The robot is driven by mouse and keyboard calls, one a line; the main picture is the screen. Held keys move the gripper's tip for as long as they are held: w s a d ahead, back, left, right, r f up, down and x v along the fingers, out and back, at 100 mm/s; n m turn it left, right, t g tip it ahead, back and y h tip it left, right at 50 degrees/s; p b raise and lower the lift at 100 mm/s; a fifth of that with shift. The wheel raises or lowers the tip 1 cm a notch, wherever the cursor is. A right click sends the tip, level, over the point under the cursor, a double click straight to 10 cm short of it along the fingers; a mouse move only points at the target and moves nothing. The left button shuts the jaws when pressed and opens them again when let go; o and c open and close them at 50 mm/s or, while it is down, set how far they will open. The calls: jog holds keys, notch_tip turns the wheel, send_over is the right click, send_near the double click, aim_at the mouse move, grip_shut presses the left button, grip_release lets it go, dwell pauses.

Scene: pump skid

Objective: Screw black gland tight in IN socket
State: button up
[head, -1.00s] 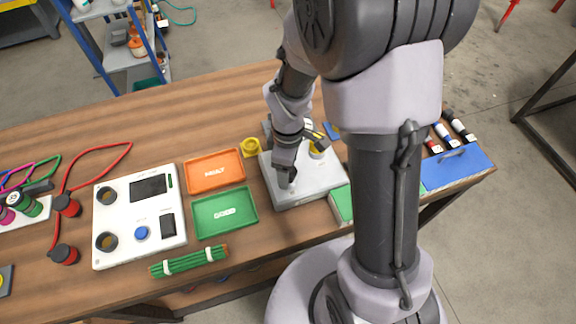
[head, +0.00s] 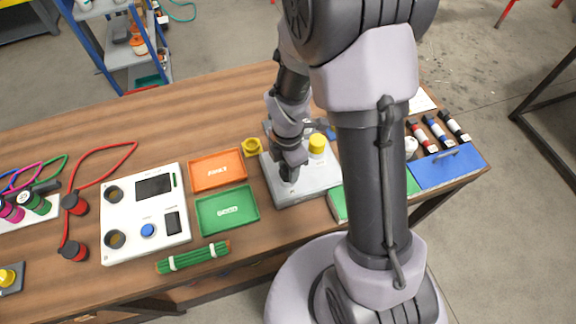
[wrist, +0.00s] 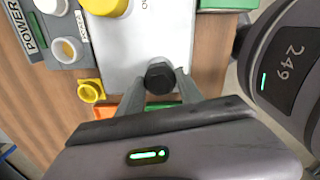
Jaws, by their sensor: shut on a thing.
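The black gland (wrist: 160,77) shows in the wrist view as a dark hexagonal piece at the light grey box's face, near its edge. My gripper (wrist: 161,92) has one finger on each side of it and is shut on it. The IN socket is hidden beneath the gland, so I cannot tell how deep it sits. In the head view my gripper (head: 288,176) points down at the front left of the grey box (head: 312,190) and covers the gland. A yellow gland (head: 317,144) stands at the box's back; it also shows in the wrist view (wrist: 106,5).
An orange tray (head: 218,171) and a green tray (head: 227,210) lie left of the box. A yellow ring-like part (head: 251,147) is behind. A white test panel (head: 145,240) is further left. A blue case (head: 447,168) is at the right.

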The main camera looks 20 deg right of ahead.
jog(key=shift+f+m+b, duration=0.15)
jog(key=shift+m+b, duration=0.3)
jog(key=shift+m, duration=0.65)
jog(key=shift+c, duration=0.2)
jog(key=m+b, duration=0.1)
jog(key=m, duration=0.6)
jog(key=o, duration=1.4)
jog(key=shift+r, duration=0.2)
notch_tip(320, 180, up, 17)
jog(key=p, duration=0.6)
jog(key=s+a+r+m+t+b, duration=0.1)
jog(key=s+r+m+t+b, duration=0.1)
jog(key=s+m, duration=0.2)
jog(key=s+a+r+m+t+y+b, duration=0.1)
jog(key=s+r+m+t+b, duration=0.1)
jog(key=m, duration=0.4)
jog(key=s+a+r+m+t+y+b, duration=0.1)
jog(key=s+a+m+b, duration=0.1)
jog(key=s+m+b, duration=0.2)
jog(key=shift+s+r+m+t, duration=0.2)
jog(key=shift+s+m, duration=0.15)
jog(key=shift+s, duration=0.4)
jog(key=shift+s+r+m+t, duration=0.2)
jog(key=shift+s+m, duration=0.15)
jog(key=shift+s, duration=0.35)
